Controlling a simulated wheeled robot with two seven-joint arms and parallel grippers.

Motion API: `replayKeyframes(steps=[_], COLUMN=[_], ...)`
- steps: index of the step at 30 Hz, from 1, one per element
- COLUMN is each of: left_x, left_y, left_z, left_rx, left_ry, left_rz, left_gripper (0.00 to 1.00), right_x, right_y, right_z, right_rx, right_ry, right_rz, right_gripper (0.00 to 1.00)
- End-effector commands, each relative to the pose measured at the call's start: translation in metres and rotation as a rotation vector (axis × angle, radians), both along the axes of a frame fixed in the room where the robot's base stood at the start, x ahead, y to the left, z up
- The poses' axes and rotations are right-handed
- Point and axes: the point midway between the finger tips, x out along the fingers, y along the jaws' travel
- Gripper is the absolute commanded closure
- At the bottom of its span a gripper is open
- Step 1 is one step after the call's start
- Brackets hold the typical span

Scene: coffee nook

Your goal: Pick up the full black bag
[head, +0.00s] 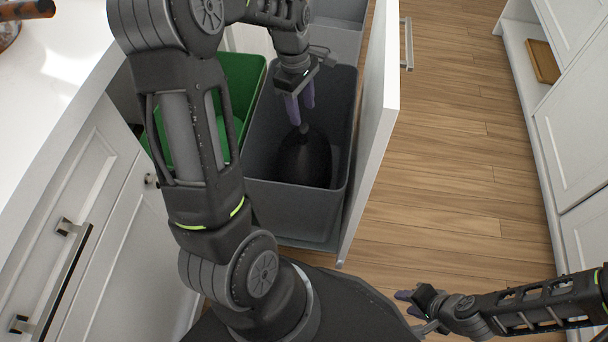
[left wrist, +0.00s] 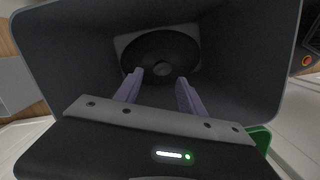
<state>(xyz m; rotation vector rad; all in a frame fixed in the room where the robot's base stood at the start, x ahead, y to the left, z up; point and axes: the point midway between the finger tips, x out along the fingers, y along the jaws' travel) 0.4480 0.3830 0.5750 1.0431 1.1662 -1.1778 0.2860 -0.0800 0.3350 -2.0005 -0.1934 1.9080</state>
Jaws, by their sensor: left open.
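The full black bag (head: 304,160) stands inside the grey bin (head: 258,122), with its knotted top pointing up. In the left wrist view the bag (left wrist: 178,50) shows from above as a dark round shape at the bottom of the bin. My left gripper (head: 300,110) is open and points down into the bin, just above the bag's knot. Its two purple fingers (left wrist: 160,85) are apart with nothing between them, and the knot shows just beyond their tips. My right gripper (head: 408,302) is low at the right, away from the bin; its jaw opening is unclear.
A green bin (head: 240,75) stands left of the grey bin, partly behind my left arm. Another grey bin (head: 335,35) is behind. The white drawer front (head: 372,130) rises along the right side. A white counter (head: 60,70) is at the left; wooden floor (head: 450,150) is clear.

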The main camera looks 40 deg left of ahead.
Motion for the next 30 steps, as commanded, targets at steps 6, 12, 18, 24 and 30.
replayKeyframes(steps=[6,12,18,24,30], left_x=[0.000,0.000,-0.001,0.000,0.000], left_y=[0.000,0.000,-0.002,-0.003,-0.003], left_z=[-0.006,-0.007,-0.027,-0.031,-0.034], left_rx=[0.000,0.000,0.000,0.000,0.000], left_ry=[0.000,0.000,0.002,-0.001,0.000], left_rz=[0.000,0.000,0.000,0.000,0.000], left_gripper=[0.53,0.53,0.53,0.53,0.53], right_x=[0.001,0.001,0.002,0.003,0.003], right_y=[-0.001,-0.001,-0.002,-0.003,-0.003], right_z=[-0.006,-0.006,-0.014,-0.014,-0.015], right_rx=[-0.001,0.000,-0.003,-0.004,-0.004], right_ry=[-0.001,-0.001,-0.004,-0.005,-0.005], right_rz=[-0.002,-0.002,-0.005,-0.007,-0.007], right_gripper=[0.64,0.64,0.64,0.64,0.64])
